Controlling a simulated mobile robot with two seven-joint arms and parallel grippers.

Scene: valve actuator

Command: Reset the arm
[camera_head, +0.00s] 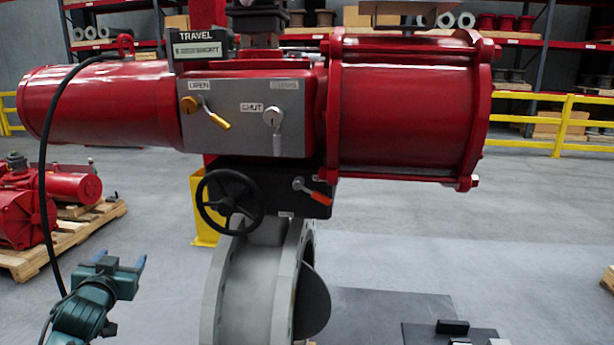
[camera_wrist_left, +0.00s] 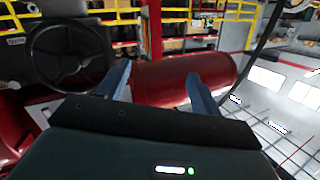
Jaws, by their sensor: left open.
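The red valve actuator (camera_head: 400,110) fills the upper middle of the head view. Its grey panel (camera_head: 243,135) carries a yellow lever (camera_head: 213,117) under an OPEN label and a grey lever (camera_head: 273,122) by a SHUT label. Below, a black gearbox has a handwheel (camera_head: 230,201) and an orange-handled lever (camera_head: 313,192). My left gripper (camera_head: 121,260) is open and empty, low at the left, apart from the actuator. In the left wrist view, its two blue fingers (camera_wrist_left: 158,75) are spread before a red cylinder (camera_wrist_left: 185,80), with the handwheel (camera_wrist_left: 70,54) at the left. My right gripper is out of view.
A grey flanged valve body (camera_head: 262,295) stands under the gearbox. A black cable (camera_head: 45,175) hangs at the left. Another red actuator (camera_head: 40,200) lies on a wooden pallet (camera_head: 65,240). Yellow railings (camera_head: 560,130) and shelves stand behind.

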